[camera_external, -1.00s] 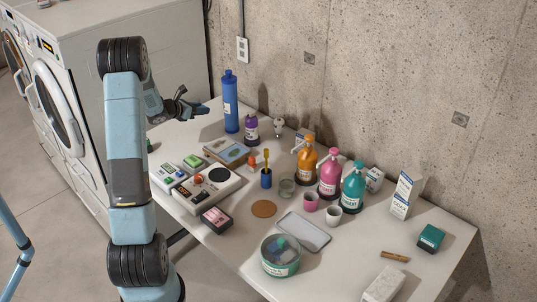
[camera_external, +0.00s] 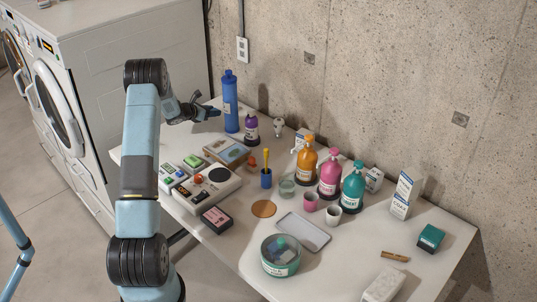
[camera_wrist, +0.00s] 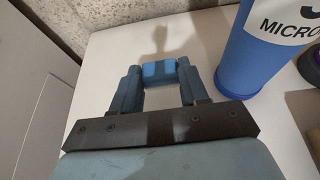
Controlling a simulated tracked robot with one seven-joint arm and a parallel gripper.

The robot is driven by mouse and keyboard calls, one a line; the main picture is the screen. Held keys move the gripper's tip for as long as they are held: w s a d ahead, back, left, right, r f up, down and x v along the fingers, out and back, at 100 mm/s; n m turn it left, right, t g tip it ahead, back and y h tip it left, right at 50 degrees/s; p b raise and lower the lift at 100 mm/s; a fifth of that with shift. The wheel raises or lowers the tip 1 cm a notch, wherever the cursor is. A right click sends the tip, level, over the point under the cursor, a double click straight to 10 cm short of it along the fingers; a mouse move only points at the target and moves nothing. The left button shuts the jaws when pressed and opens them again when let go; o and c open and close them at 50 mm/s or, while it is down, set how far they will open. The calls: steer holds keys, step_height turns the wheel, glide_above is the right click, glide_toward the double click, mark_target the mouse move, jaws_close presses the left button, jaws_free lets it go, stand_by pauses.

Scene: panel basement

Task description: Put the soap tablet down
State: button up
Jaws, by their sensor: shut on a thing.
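The soap tablet (camera_wrist: 161,69) is a small blue block in the wrist view. It sits between the two fingertips of my gripper (camera_wrist: 159,76), which is shut on it. In the external view my gripper (camera_external: 207,111) is over the far left corner of the table (camera_external: 165,135), just left of the tall blue bottle (camera_external: 230,102). The tablet cannot be made out there. White tabletop lies below and beyond the tablet in the wrist view, with a soft shadow past it. I cannot tell how high the tablet is above the table.
The blue bottle (camera_wrist: 262,50) stands close right of the fingers. A purple bottle (camera_external: 251,127), a wooden box (camera_external: 226,151) and a white scale-like device (camera_external: 205,188) are nearby. The concrete wall (camera_external: 350,70) is behind. The tabletop corner left of the bottle is clear.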

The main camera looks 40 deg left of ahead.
mark_target(209, 120)
steer(key=shift+w+a+f, duration=0.1)
steer(key=shift+w+f, duration=0.05)
steer(key=shift+f, duration=0.8)
steer(key=shift+w+f, duration=0.1)
steer(key=shift+f, duration=0.8)
steer(key=o, duration=1)
steer(key=v, duration=1.2)
steer(key=shift+s, duration=0.1)
